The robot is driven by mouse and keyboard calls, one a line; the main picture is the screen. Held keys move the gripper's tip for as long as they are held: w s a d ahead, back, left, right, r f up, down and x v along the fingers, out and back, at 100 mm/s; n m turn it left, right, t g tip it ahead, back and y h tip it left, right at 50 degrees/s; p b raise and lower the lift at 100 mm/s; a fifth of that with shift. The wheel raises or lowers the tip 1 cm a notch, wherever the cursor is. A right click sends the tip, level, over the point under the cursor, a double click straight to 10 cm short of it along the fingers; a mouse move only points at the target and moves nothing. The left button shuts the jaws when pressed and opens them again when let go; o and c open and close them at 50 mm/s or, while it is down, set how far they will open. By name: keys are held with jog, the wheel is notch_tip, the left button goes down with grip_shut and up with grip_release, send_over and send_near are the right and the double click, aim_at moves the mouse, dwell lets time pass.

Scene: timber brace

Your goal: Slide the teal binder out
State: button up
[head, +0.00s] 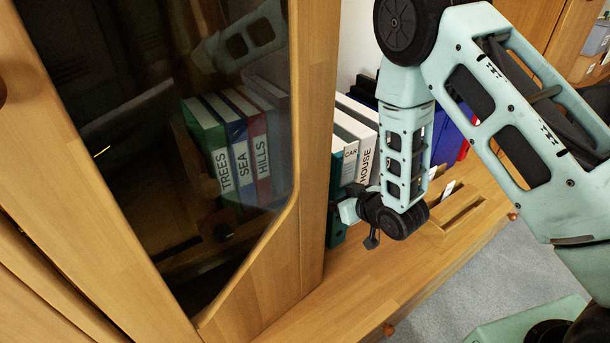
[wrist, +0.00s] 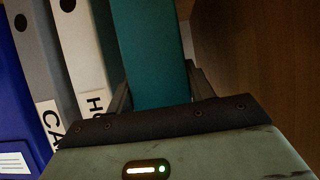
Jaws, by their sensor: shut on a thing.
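The teal binder (head: 337,172) stands upright on the wooden shelf in the head view, at the left end of a row and partly hidden by my gripper (head: 347,211). In the wrist view the teal binder (wrist: 151,45) rises between the two dark fingers of my gripper (wrist: 161,88). My gripper is shut on it, one finger at each side. The binder's lower part is hidden by the gripper body in the wrist view.
White binders labelled HOUSE (head: 367,160) and CAR (head: 349,168) stand beside the teal one, with blue binders beyond. A glass-paned wooden door (head: 312,150) is close on the left, its glass showing TREES, SEA and HILLS binders. A slotted wooden holder (head: 455,215) lies to the right.

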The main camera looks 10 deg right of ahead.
jog(key=s+d, duration=0.2)
jog(key=s, duration=0.3)
jog(key=shift+s+d+b, duration=0.15)
jog(key=shift+s+b, duration=0.15)
jog(key=shift+b, duration=0.15)
dwell(0.7)
jog(key=o, duration=1.1)
jog(key=p+v, duration=0.8)
jog(key=p, duration=0.2)
